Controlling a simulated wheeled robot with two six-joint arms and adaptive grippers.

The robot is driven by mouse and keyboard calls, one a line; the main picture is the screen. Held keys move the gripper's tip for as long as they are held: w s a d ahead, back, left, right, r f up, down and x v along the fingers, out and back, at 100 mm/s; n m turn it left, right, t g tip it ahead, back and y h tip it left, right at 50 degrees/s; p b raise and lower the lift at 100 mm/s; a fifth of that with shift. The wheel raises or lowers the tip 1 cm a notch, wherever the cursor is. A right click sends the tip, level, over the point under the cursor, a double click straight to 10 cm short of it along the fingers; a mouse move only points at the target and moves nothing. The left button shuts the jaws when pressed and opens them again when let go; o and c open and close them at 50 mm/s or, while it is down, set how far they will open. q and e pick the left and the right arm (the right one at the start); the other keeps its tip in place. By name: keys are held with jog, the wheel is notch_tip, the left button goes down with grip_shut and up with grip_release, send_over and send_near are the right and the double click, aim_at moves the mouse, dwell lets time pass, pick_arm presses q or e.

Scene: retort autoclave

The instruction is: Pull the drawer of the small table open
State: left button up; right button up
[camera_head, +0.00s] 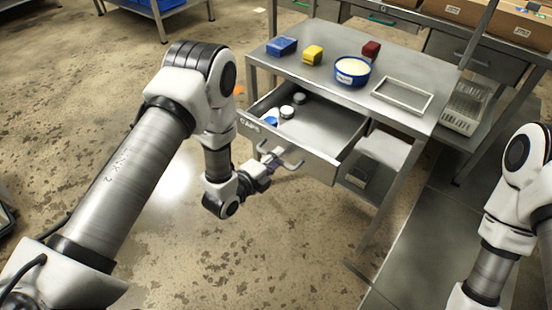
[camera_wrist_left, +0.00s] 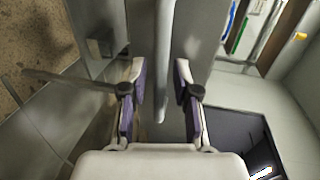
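The small grey metal table (camera_head: 406,68) stands right of centre in the head view. Its drawer (camera_head: 318,163) is slid well out, and its inside shows several small round caps, white and blue, at the left end. A label reading CAPS is on the drawer front. My left gripper (camera_head: 277,158) is at the drawer front. In the left wrist view, the bar handle (camera_wrist_left: 162,60) runs between its two spread fingers (camera_wrist_left: 160,85), with gaps visible on both sides. My right arm shows at the right edge, but its gripper is outside the view.
A workbench with cardboard boxes stands behind. The floor before the drawer is clear.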

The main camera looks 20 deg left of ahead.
pick_arm(q)
jog(key=v, duration=1.2)
